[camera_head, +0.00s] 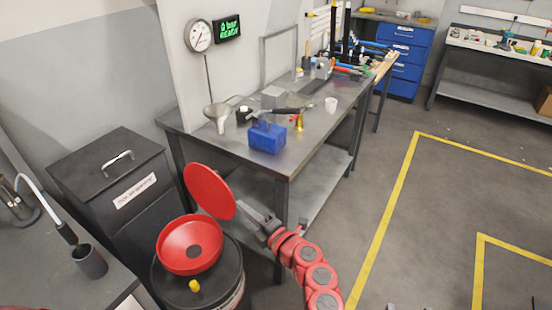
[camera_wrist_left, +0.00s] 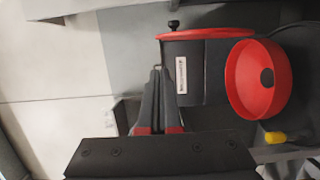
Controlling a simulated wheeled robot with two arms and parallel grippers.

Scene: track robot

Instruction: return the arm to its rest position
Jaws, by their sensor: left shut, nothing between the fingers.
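My left arm, with red joints, reaches up from the bottom of the head view. Its gripper (camera_head: 243,207) is shut and empty, with its fingertips beside the edge of a raised round red lid (camera_head: 208,191). I cannot tell whether they touch. The lid stands open above a red funnel (camera_head: 190,246) on a black drum (camera_head: 168,286). In the left wrist view the shut fingers (camera_wrist_left: 157,72) point up the picture. There the lid (camera_wrist_left: 205,34) shows nearly edge-on, and the funnel (camera_wrist_left: 245,85) is to the right. My right gripper is not in view.
A metal workbench (camera_head: 225,140) with a blue box (camera_head: 267,137) and tools stands behind the gripper. A black bin (camera_head: 105,170) is left of it. A grey counter with a dark cup (camera_head: 90,262) is at lower left. Open floor (camera_head: 400,240) lies to the right.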

